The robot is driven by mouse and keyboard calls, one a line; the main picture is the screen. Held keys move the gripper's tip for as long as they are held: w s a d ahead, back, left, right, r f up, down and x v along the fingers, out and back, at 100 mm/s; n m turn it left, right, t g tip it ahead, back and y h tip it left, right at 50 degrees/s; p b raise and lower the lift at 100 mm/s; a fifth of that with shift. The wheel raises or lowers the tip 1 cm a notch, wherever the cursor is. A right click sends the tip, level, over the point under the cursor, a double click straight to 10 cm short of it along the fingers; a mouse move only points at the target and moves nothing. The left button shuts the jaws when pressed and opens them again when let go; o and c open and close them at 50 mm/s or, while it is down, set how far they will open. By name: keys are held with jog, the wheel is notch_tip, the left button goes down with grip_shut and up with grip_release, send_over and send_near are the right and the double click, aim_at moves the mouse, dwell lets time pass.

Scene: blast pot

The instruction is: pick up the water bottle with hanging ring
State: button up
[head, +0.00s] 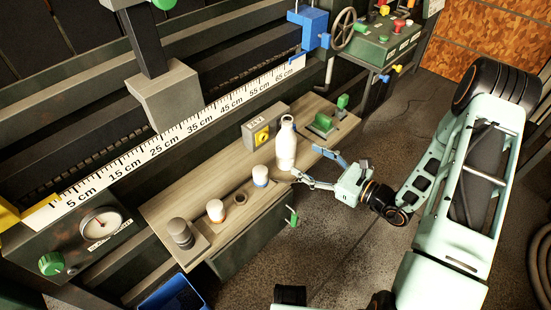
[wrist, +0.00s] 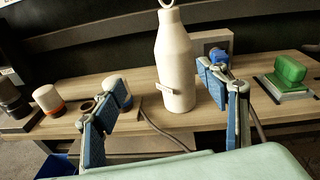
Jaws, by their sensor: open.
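The white water bottle (head: 286,146) stands upright on the wooden shelf, with a hanging ring at its top. In the wrist view the bottle (wrist: 174,65) is ahead, between the two fingers and beyond them, with its ring cut by the top edge. My gripper (head: 318,168) is open and empty, just right of the bottle in the head view. Its blue-padded fingers show in the wrist view (wrist: 165,115), spread wider than the bottle. I see no contact with the bottle.
On the wooden shelf (head: 165,212) stand a white cup with an orange base (head: 216,211), a white-and-blue one (head: 260,176), a dark knob (head: 180,233), a grey switch box (head: 265,127) behind the bottle and green blocks (head: 322,124). A blue bin (head: 172,294) is below. Open floor lies right.

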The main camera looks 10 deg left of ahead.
aim_at(293, 152)
jog(key=w+a+m+t, duration=0.1)
jog(key=w+a+f+m+t+b, duration=0.1)
jog(key=w, duration=0.1)
jog(key=w+a+f+m+t+h+b, duration=0.1)
jog(key=shift+w+a+f, duration=0.15)
jog(key=b+x, duration=0.1)
jog(key=x, duration=0.1)
jog(key=b+x, duration=0.1)
jog(key=x, duration=0.1)
jog(key=shift+a+f, duration=0.2)
jog(key=shift+f, duration=0.05)
jog(key=shift+w+a+r, duration=0.1)
jog(key=shift+w+a, duration=0.3)
jog(key=shift+c, duration=0.5)
jog(key=c, duration=1.5)
jog(key=shift+r, duration=0.1)
jog(key=shift+c, duration=0.8)
jog(key=shift+r, duration=0.1)
